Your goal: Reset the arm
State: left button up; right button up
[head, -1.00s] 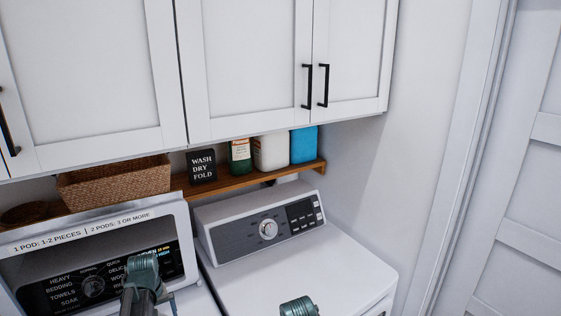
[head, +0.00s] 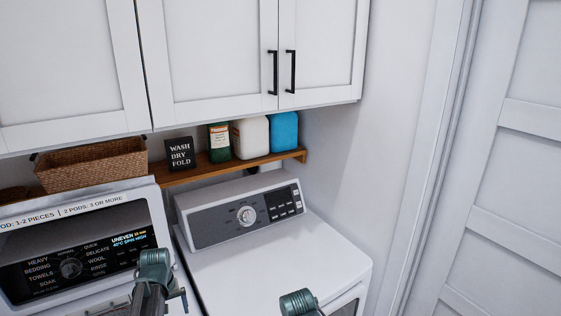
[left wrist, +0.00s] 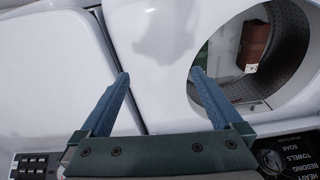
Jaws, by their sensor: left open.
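My left gripper (left wrist: 159,76) is open and empty in the left wrist view, with its two blue fingers spread apart. It is above the white machine tops, near the gap between them, and touches nothing that I can see. In the head view, teal and dark parts of my left arm show in front of the washer (head: 75,266). A teal part of my right arm shows at the bottom edge, in front of the white dryer (head: 285,266). Neither gripper's fingers can be made out in the head view.
The washer's round drum opening (left wrist: 283,88) holds a brown item. A wooden shelf (head: 225,168) bears a wicker basket (head: 95,166), a black sign (head: 180,154) and several containers. White cabinets (head: 205,60) hang above. A panelled door (head: 515,180) stands at right.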

pick_arm(q)
jog(key=s+d+f+m+b, duration=0.3)
jog(key=s+d+f+b, duration=0.2)
jog(key=d, duration=0.4)
jog(key=s+d+f+m+b, duration=0.3)
jog(key=s+d+f+b, duration=0.2)
jog(key=d, duration=0.4)
jog(key=s+d+f+m+g+b, duration=0.1)
jog(key=s+d+f+m+b, duration=0.2)
jog(key=s+d+f+b, duration=0.2)
jog(key=d+f+b, duration=0.2)
jog(key=d, duration=0.1)
jog(key=shift+d+f+y, duration=0.3)
jog(key=shift+d, duration=0.1)
